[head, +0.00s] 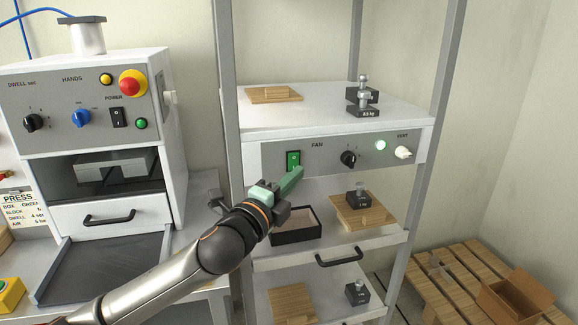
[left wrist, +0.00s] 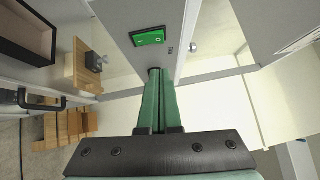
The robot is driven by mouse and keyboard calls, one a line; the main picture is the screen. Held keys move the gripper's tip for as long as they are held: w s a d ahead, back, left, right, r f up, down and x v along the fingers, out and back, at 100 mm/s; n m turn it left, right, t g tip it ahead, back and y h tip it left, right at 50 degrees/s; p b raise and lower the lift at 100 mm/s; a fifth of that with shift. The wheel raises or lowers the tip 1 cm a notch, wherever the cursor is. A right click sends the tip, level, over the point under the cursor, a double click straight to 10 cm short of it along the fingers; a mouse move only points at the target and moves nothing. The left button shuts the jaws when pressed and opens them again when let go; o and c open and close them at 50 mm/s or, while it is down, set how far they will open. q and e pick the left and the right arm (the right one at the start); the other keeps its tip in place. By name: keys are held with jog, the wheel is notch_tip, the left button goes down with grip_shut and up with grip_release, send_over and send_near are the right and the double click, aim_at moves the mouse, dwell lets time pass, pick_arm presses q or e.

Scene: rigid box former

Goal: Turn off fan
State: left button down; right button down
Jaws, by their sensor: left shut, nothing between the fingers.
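The fan panel (head: 334,159) on the shelf rack carries a green rocker switch (head: 293,160) under the FAN label, a black knob (head: 348,158), a lit round light (head: 380,145) and a white VENT knob (head: 403,152). My left gripper (head: 297,174) is shut and empty, its green fingers just below and in front of the switch. In the left wrist view the shut fingertips (left wrist: 155,72) point at the panel beside the green switch (left wrist: 148,38). I cannot tell whether they touch the panel. My right gripper is in neither view.
Below the panel, a shelf holds a black open box (head: 297,226), a wooden board (head: 364,212) and a small weight. A press (head: 88,130) with a red emergency button (head: 132,83) stands at left. A pallet (head: 455,285) with a cardboard box (head: 515,297) lies at lower right.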

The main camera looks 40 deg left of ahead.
aim_at(297, 158)
pick_arm(q)
jog(key=shift+w+a+r, duration=0.2)
jog(key=shift+w+a, duration=1.15)
jog(key=shift+a, duration=0.2)
jog(key=p, duration=0.2)
jog(key=shift+w+a+r+p, duration=0.15)
jog(key=shift+r+p, duration=0.25)
jog(key=shift+f+n, duration=0.25)
jog(key=shift+n, duration=0.05)
